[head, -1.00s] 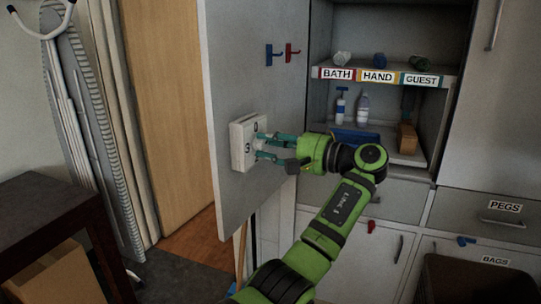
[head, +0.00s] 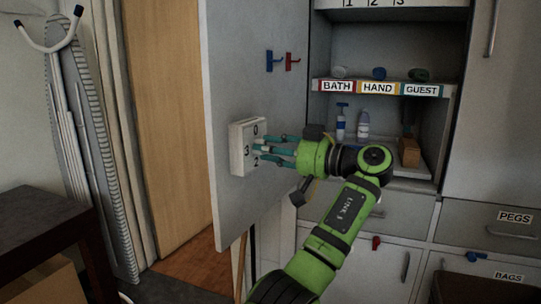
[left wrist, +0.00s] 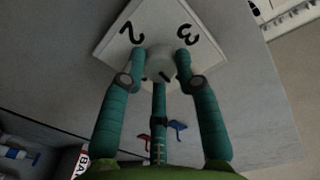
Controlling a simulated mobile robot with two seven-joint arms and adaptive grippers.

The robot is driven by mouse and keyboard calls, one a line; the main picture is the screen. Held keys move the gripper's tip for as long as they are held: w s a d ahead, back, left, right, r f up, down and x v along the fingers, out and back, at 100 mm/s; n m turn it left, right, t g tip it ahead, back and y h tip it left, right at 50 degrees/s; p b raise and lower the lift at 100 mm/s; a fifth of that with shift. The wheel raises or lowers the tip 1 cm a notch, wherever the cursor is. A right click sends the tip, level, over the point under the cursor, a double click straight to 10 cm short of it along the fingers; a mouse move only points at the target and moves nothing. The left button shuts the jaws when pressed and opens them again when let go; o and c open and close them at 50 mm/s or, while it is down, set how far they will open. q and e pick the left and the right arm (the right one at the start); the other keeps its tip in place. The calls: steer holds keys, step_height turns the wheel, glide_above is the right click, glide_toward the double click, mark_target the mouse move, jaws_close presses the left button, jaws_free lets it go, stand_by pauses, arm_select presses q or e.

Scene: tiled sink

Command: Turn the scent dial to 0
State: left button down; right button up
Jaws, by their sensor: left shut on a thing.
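The scent dial is a white square box (head: 238,148) on the inner face of the open grey door (head: 225,60). In the head view it shows 0 at the top, 3 at the left and 2 at the bottom. Its round grey knob (left wrist: 160,64) shows in the left wrist view, with 2 and 3 upside down on the plate behind it. My left gripper (head: 258,150) is shut on the knob, with its teal fingers around it. The fingers hide part of the plate, and I cannot tell where the knob points. My right gripper is not in view.
A blue hook (head: 273,61) and a red hook (head: 293,62) are on the door above the dial. Right of the door, an open cupboard holds bottles (head: 363,124), a brown block (head: 409,151) and labelled shelves. A dark table (head: 45,220) stands at the left.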

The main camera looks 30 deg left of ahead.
arm_select(q)
steer(key=shift+n+b, duration=0.3)
steer(key=shift+n, duration=0.5)
steer(key=c, duration=0.9)
jaws_free()
steer(key=d, duration=1.2)
steer(key=shift+w, duration=0.4)
steer(key=shift+f, duration=0.1)
